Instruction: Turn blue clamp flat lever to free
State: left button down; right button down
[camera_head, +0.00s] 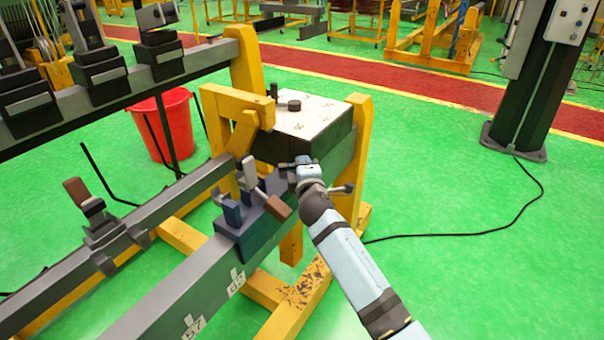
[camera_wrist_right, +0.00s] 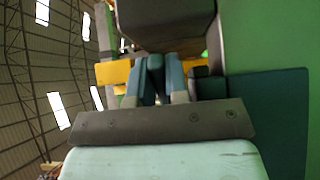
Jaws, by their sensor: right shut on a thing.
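The blue clamp (camera_head: 243,226) sits on the grey beam in the middle of the head view. Its lever with a brown end (camera_head: 279,208) slants down to the right, and a grey plate (camera_head: 249,173) stands upright on it. My right gripper (camera_head: 285,173) is just behind and right of the lever. In the right wrist view its two fingers (camera_wrist_right: 164,80) are close together below a large dark block (camera_wrist_right: 165,22). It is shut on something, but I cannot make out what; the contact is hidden. My left gripper is not in view.
A white-topped dark block (camera_head: 310,118) stands behind my right gripper, between yellow posts (camera_head: 357,150). A second clamp (camera_head: 100,222) with a brown-ended lever is on the left rail. A red bucket (camera_head: 165,125) stands behind.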

jog(key=shift+s+m+h+b, duration=0.15)
jog(key=shift+m+h+b, duration=0.35)
jog(key=shift+h, duration=0.3)
jog(key=c, duration=1.4)
grip_release()
